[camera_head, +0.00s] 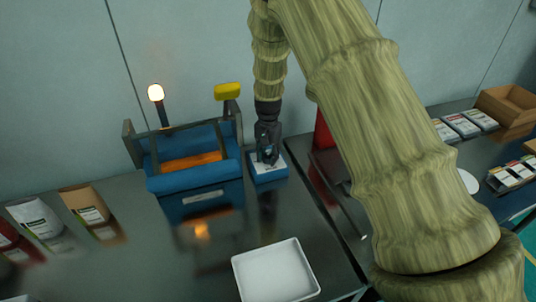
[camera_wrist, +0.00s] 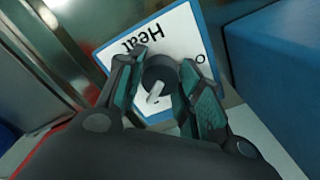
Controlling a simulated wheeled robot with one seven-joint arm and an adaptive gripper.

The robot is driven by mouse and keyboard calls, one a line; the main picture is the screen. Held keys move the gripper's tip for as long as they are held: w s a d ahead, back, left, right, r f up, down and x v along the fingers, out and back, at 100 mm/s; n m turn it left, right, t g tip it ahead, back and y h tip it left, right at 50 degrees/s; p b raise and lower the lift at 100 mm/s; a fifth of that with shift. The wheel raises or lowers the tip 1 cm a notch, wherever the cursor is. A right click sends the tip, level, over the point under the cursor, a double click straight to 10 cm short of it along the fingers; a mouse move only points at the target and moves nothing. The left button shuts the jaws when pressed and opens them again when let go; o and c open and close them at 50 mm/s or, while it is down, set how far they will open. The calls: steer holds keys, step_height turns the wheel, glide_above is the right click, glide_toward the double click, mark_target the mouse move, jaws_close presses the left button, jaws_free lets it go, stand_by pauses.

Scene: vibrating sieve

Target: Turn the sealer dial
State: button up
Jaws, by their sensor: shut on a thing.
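The sealer dial (camera_wrist: 156,72) is a dark round knob with a white pointer, in the middle of the wrist view. It sits on a white panel (camera_wrist: 182,32) with a blue edge, marked "Heat" and "0". My gripper (camera_wrist: 158,88) has its two green-padded fingers on either side of the knob, shut on it. In the head view my gripper (camera_head: 268,154) points down onto the small blue and white dial box (camera_head: 266,178), and hides the knob there. The blue sealer (camera_head: 197,165) with an orange strip stands just left of that box.
A lit lamp (camera_head: 156,93) and a yellow block (camera_head: 227,91) rise behind the sealer. A white tray (camera_head: 240,275) lies at the table's front. A red object (camera_head: 323,132) is close right of my gripper.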

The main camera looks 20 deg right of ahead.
mark_target(268, 155)
steer(key=m, duration=0.5)
steer(key=shift+p, duration=0.3)
stand_by(0.4)
steer(key=o, duration=1.1)
steer(key=shift+c, duration=0.2)
step_height(268, 155, up, 12)
